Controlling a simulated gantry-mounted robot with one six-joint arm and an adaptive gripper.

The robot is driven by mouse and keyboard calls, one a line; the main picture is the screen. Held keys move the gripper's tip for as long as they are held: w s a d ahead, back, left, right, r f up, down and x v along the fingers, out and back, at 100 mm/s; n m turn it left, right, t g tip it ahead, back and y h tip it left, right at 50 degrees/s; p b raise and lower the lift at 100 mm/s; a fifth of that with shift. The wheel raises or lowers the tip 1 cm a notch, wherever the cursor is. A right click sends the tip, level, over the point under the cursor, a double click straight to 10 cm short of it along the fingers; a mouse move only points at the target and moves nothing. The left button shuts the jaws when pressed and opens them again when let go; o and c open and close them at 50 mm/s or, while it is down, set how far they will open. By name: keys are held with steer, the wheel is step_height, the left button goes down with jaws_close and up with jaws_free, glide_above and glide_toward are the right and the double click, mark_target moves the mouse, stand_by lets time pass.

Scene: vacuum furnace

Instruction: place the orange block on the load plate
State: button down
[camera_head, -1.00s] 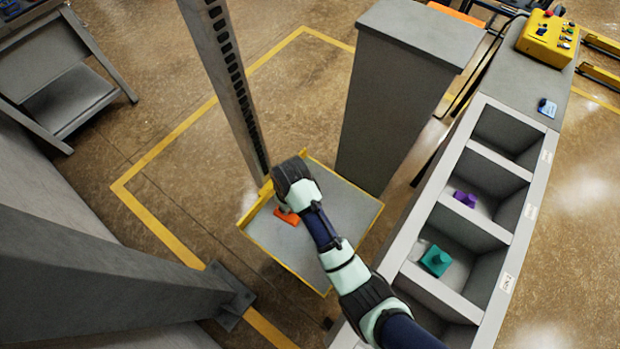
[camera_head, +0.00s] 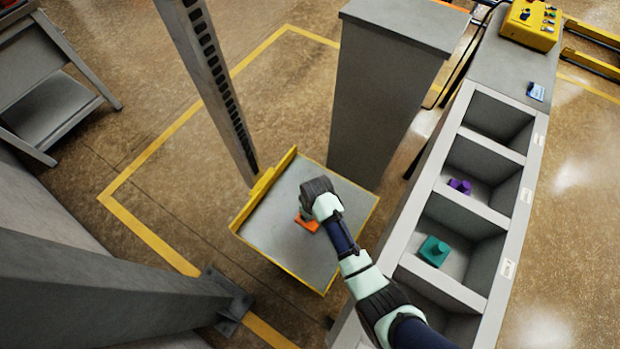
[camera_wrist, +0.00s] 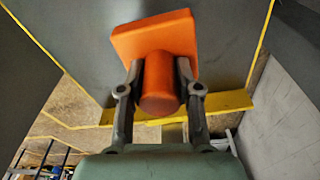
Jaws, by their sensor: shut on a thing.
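The orange block (camera_head: 308,222) has a flat square base and a round knob, seen closely in the wrist view (camera_wrist: 155,45). My gripper (camera_wrist: 160,85) is shut on the knob, one finger on each side. In the head view my gripper (camera_head: 309,207) is over the middle of the load plate and partly hides the block. The load plate (camera_head: 290,255) is a grey square with a yellow rim. The block's base faces the plate; I cannot tell whether it touches it.
A grey upright post (camera_head: 205,80) stands at the plate's far left edge. A grey cabinet (camera_head: 385,100) stands behind the plate. To the right, a compartment rack (camera_head: 405,235) holds a purple block (camera_head: 460,186) and a teal block (camera_head: 433,250). The plate around the block is clear.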

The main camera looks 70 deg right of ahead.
steer(key=shift+f+b, duration=1.45)
steer(key=shift+f, duration=2.8)
steer(key=shift+d+f, duration=0.1)
steer(key=c, duration=0.8)
jaws_free()
steer(key=shift+f, duration=0.1)
steer(key=r+p, duration=0.1)
steer(key=r, duration=0.3)
steer(key=r+p, duration=0.2)
steer(key=r, duration=0.2)
steer(key=s+r+p, duration=0.1)
steer(key=r+p, duration=0.1)
steer(key=r, duration=0.2)
steer(key=shift+s+a+r, duration=0.1)
steer(key=shift+a+r, duration=0.05)
steer(key=shift+a, duration=0.25)
